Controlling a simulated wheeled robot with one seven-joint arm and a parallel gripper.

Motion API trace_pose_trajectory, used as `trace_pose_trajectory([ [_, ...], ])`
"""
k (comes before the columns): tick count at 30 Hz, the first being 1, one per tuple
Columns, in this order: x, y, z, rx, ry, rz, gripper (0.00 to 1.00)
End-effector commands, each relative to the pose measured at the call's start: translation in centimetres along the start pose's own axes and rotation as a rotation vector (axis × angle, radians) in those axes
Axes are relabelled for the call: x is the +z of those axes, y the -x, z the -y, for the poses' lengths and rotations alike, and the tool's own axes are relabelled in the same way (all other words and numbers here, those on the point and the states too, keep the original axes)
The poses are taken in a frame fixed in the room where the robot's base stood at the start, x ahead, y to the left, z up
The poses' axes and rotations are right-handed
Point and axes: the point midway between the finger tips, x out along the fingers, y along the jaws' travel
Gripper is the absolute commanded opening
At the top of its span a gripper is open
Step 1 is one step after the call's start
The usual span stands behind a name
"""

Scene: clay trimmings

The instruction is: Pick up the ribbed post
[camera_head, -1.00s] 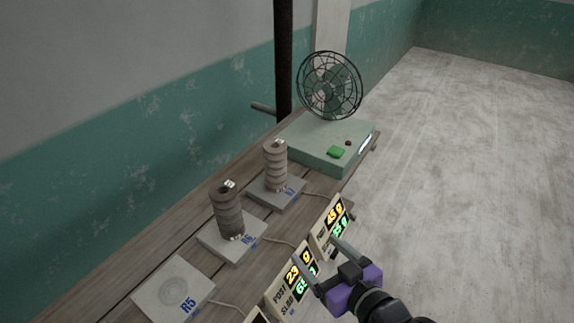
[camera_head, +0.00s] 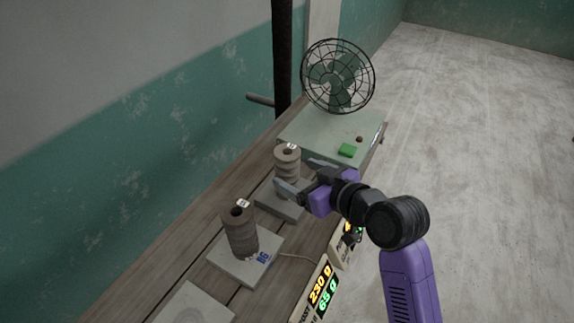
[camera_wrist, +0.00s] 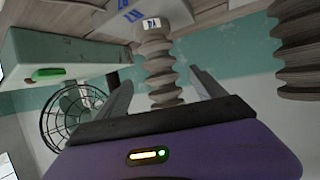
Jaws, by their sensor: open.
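A pale ribbed post (camera_head: 287,164) stands upright on the farther scale plate (camera_head: 275,205). A darker ribbed post (camera_head: 240,232) stands on the nearer plate marked R6 (camera_head: 235,268). My gripper (camera_head: 303,177) is open beside the pale post, its fingers pointing towards it; one finger hides the post's lower part. In the wrist view, which looks upside down, the pale post (camera_wrist: 158,65) shows between the two spread fingers, with a gap on each side. The darker post (camera_wrist: 298,50) is at the right edge there, outside the fingers. Whether the fingertips reach past the post, I cannot tell.
A wire-guard fan (camera_head: 338,78) stands on a green box (camera_head: 325,135) with a green button at the bench's far end. An empty plate (camera_head: 190,308) lies at the near end. Lit readouts (camera_head: 318,290) line the right edge. Floor is clear at right.

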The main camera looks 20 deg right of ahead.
Motion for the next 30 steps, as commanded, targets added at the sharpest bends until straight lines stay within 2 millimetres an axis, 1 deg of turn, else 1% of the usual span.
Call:
trace_pose_trajectory([
  [10,-0.3,-3.5,0.2,-0.002,0.001,0.000,0.79],
  [15,-0.5,-6.0,0.3,-0.002,0.000,0.000,0.79],
  [18,-0.4,-7.0,0.3,-0.001,0.000,0.001,0.79],
  [21,-0.3,-7.5,0.3,-0.001,0.001,0.000,0.79],
  [27,-0.3,-7.5,0.3,0.000,0.001,-0.001,0.79],
  [28,-0.3,-7.5,0.3,0.000,0.001,-0.001,0.76],
  [30,-0.3,-7.5,0.3,0.000,0.000,-0.001,0.62],
])
